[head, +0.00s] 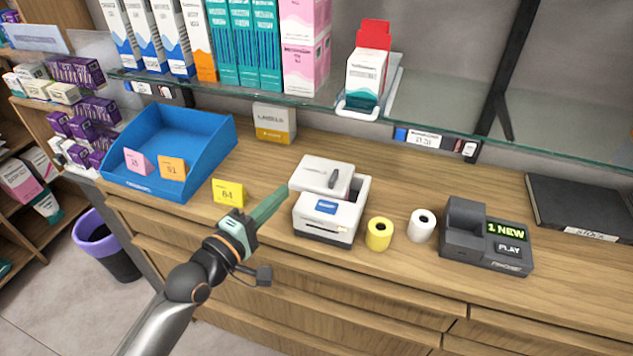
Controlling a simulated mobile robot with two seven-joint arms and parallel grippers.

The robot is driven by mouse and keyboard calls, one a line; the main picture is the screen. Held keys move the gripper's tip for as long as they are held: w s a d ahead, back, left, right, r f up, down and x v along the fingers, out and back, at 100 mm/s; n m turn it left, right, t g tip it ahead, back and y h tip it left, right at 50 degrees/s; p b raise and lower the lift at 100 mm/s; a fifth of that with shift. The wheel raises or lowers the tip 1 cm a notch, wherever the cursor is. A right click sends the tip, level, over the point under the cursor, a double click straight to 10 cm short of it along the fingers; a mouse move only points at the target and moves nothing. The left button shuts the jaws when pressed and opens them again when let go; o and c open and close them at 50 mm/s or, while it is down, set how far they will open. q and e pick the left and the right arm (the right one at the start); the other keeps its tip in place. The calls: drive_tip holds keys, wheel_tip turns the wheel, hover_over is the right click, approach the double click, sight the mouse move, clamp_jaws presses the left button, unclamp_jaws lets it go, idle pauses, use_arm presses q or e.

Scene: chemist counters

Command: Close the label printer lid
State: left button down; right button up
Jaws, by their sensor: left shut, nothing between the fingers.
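The label printer (325,223) is a white box with a blue label on its front, standing on the wooden counter. Its white lid (314,172) has a dark mark on it and stands raised at an angle over the body, with a gap at the right side; how far it is open is hard to tell. My left gripper (283,191) comes in from the lower left. Its green fingers are shut and empty, with the tips close to the printer's left side; contact cannot be told. My right gripper is not in view.
A blue tray (205,135) and a yellow card (228,193) are left. A glass shelf (430,112) with boxes overhangs the counter behind.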

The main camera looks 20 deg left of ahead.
sight(317, 185)
use_arm(q)
drive_tip(key=x, duration=0.6)
drive_tip(key=shift+w+d, duration=0.1)
drive_tip(key=shift+w, duration=0.05)
drive_tip(key=d+p, duration=0.1)
drive_tip(key=d, duration=0.1)
drive_tip(key=shift+d, duration=0.95)
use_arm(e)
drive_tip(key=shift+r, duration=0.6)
use_arm(q)
drive_tip(key=shift+d, duration=0.1)
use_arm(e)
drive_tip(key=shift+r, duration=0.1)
